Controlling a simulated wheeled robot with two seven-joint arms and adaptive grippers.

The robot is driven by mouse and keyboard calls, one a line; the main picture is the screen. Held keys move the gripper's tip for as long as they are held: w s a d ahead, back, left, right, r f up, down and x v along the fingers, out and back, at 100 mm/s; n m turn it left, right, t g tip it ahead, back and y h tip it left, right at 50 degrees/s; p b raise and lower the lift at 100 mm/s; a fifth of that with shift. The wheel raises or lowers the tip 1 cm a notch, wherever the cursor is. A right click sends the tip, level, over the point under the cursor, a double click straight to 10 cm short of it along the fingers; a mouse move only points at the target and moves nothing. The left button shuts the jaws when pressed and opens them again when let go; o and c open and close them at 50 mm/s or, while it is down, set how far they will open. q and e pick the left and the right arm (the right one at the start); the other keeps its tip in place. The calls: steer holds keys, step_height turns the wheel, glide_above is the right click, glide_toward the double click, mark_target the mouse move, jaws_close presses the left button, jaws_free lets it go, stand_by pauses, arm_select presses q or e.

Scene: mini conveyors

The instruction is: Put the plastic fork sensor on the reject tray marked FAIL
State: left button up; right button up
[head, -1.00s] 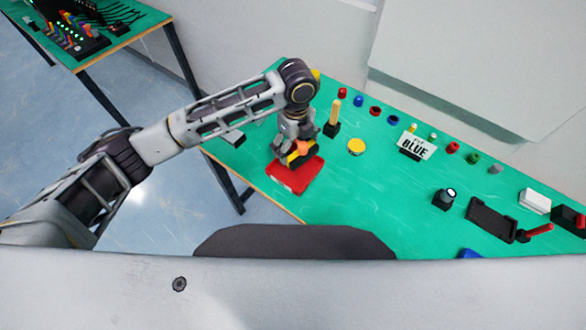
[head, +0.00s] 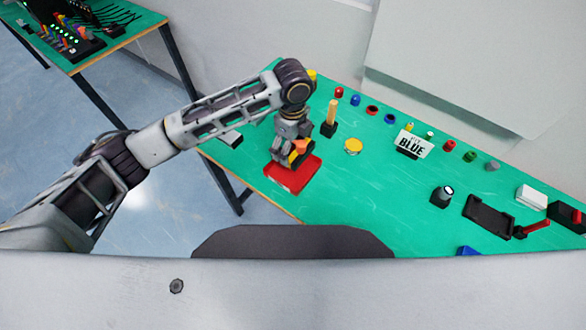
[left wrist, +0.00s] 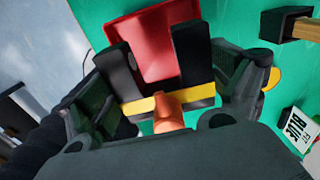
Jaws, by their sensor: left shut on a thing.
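The plastic fork sensor (left wrist: 190,58) has two black prongs, a yellow band and an orange end. My left gripper (head: 291,158) is shut on it, with a dark finger on each side in the left wrist view. The orange and yellow part of the sensor (head: 300,147) shows in the head view. The red tray (head: 296,184) lies on the green table under the gripper; it also shows behind the prongs in the left wrist view (left wrist: 150,30). I cannot tell whether the sensor touches the tray. No FAIL marking is readable. My right gripper is not in view.
A wooden post on a black base (head: 331,118) and a yellow disc (head: 353,146) stand right of the tray. A FIT BLUE sign (head: 411,143) and several coloured caps are farther right. The table's front edge is close to the tray. Free green surface lies right of the tray.

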arm_select(q)
steer(key=shift+f, duration=0.1)
steer(key=shift+f, duration=3.05)
steer(key=shift+f+p, duration=0.45)
steer(key=shift+f, duration=1.4)
steer(key=shift+f, duration=0.1)
steer(key=o, duration=0.9)
steer(key=shift+c, duration=0.2)
steer(key=shift+r+b, duration=0.6)
steer(key=shift+r, duration=5.5)
